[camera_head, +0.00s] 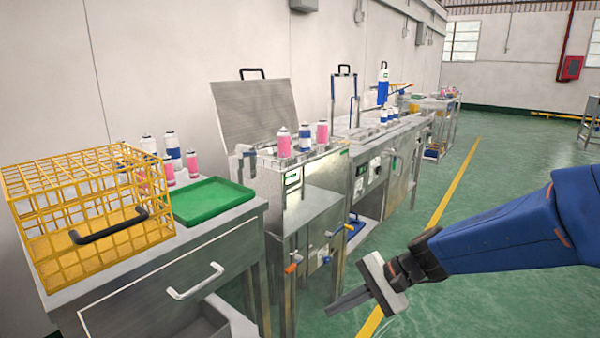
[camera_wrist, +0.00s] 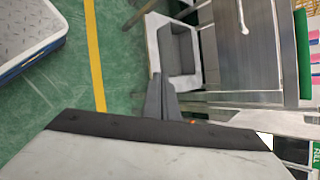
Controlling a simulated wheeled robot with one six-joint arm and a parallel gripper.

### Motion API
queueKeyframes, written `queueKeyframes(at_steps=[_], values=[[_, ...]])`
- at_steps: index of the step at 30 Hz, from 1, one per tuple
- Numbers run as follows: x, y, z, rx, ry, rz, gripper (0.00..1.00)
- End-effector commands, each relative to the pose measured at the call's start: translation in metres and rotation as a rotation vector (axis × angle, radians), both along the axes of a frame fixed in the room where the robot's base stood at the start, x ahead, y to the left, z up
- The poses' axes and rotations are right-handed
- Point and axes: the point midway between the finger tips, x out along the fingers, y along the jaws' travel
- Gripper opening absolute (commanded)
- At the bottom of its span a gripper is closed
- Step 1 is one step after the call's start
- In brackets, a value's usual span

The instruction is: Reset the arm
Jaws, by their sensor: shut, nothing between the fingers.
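My blue arm reaches in from the right in the head view. My gripper (camera_head: 352,299) hangs over the green floor, to the right of the metal benches, with its fingers pointing down and left. The fingers are together and hold nothing. In the wrist view the shut fingers of my gripper (camera_wrist: 163,90) show in the middle, above the dark and pale gripper body. The gripper appears apart from the benches in the head view.
A yellow wire basket (camera_head: 95,262) and a green tray (camera_head: 212,200) stand on the near bench (camera_head: 150,318). Several cans stand behind them. A metal machine (camera_head: 325,185) with an open lid (camera_head: 258,108) stands beyond. Open green floor (camera_head: 480,195) lies right.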

Motion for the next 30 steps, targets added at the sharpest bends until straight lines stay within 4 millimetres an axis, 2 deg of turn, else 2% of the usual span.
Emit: queueKeyframes(at_steps=[6,15,24,30], values=[[-0.047,-0.035,0.012,-0.187,-0.158,0.149,0.0],[-0.097,-0.094,0.021,-0.473,-0.356,0.327,0.0],[-0.135,-0.16,0.037,-0.785,-0.529,0.467,0.0],[-0.151,-0.191,0.047,-0.937,-0.595,0.52,0.0]])
